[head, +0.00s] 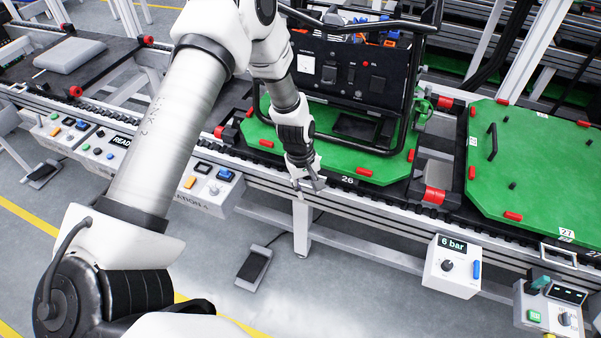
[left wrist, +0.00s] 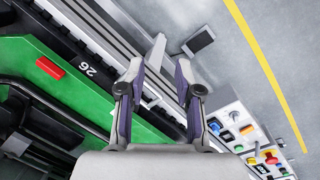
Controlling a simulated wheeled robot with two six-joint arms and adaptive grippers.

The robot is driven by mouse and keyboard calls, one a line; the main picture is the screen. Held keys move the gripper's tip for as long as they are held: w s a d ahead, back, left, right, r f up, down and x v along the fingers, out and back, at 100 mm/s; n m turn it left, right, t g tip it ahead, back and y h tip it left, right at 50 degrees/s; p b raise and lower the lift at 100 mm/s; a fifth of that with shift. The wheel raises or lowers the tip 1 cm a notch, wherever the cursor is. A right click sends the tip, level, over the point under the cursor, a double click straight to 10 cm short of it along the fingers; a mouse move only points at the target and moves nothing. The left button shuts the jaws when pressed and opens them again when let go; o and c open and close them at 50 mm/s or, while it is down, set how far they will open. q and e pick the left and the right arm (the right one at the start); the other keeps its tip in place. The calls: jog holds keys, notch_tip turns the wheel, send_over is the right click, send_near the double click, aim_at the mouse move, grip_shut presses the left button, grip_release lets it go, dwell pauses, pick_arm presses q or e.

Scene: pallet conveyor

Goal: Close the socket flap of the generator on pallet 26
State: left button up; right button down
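The generator (head: 352,75) stands on the green pallet 26 (head: 398,168), its black front panel facing me inside a black tube frame. The panel carries a white square (head: 305,64), a red button (head: 365,63) and dark square parts. I cannot tell which part is the socket flap or how it stands. My left gripper (head: 308,186) is in front of the pallet's near edge, left of the "26" label, below the panel. In the left wrist view, its two fingers (left wrist: 158,72) are apart with nothing held, beside the green pallet (left wrist: 22,62). My right gripper is not in view.
Green pallet 27 (head: 540,175) lies to the right, with a black handle. A "6 bar" box (head: 453,266) and a button box (head: 207,188) hang along the conveyor's front rail (head: 385,218). A pedal (head: 254,268) lies on the floor.

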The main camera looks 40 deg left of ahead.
pick_arm(q)
jog(key=shift+m, duration=0.8)
jog(key=s+f, duration=0.1)
jog(key=s, duration=0.1)
jog(key=s+d+f, duration=0.1)
jog(key=s+f, duration=0.1)
jog(key=shift+d+f, duration=0.1)
jog(key=shift+f, duration=0.15)
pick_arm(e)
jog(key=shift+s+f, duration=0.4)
